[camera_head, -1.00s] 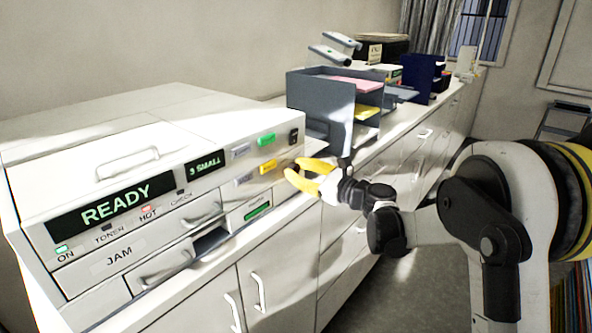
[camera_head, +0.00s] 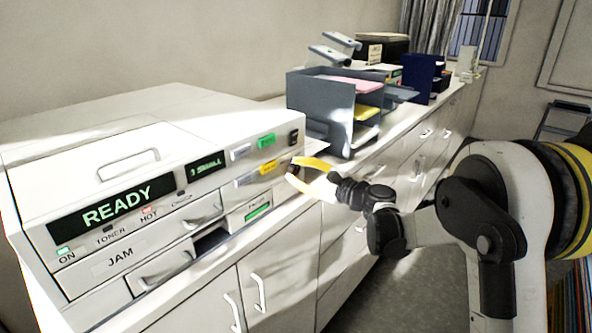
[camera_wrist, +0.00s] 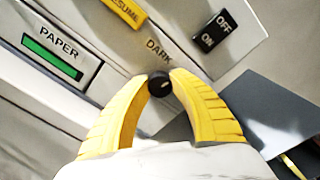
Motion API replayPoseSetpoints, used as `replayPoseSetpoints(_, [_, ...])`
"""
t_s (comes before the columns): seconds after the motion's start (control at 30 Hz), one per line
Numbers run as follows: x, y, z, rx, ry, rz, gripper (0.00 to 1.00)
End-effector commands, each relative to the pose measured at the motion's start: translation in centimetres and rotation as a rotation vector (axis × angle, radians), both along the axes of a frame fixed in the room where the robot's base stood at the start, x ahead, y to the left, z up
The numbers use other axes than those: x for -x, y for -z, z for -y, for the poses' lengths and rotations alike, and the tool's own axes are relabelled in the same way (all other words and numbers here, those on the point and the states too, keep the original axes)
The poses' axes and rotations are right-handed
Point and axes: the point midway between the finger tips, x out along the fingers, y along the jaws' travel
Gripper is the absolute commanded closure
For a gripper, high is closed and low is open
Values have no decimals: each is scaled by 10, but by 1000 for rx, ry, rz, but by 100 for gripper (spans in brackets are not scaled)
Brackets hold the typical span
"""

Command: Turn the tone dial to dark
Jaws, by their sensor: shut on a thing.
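The tone dial (camera_wrist: 159,84) is a small black round knob with a light pointer mark on the white copier's front panel. In the wrist view the word DARK (camera_wrist: 158,49) is printed just above it. The yellow fingers of my gripper (camera_wrist: 160,86) are shut on the dial, one tip on each side. The pointer mark slants toward the upper right in this view. In the head view my gripper (camera_head: 294,171) is at the right end of the panel, and its fingers hide most of the dial.
The white copier (camera_head: 110,155) has a READY display (camera_head: 115,208), a green button (camera_head: 266,141) and a yellow button (camera_head: 268,167). A black on/off switch (camera_wrist: 217,30) is close to the dial. A grey tray rack (camera_head: 310,105) stands just right of the copier on the counter.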

Motion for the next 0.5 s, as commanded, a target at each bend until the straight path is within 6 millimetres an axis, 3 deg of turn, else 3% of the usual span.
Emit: replayPoseSetpoints(0.5, [0, 0, 0, 299, -1, 384, 100])
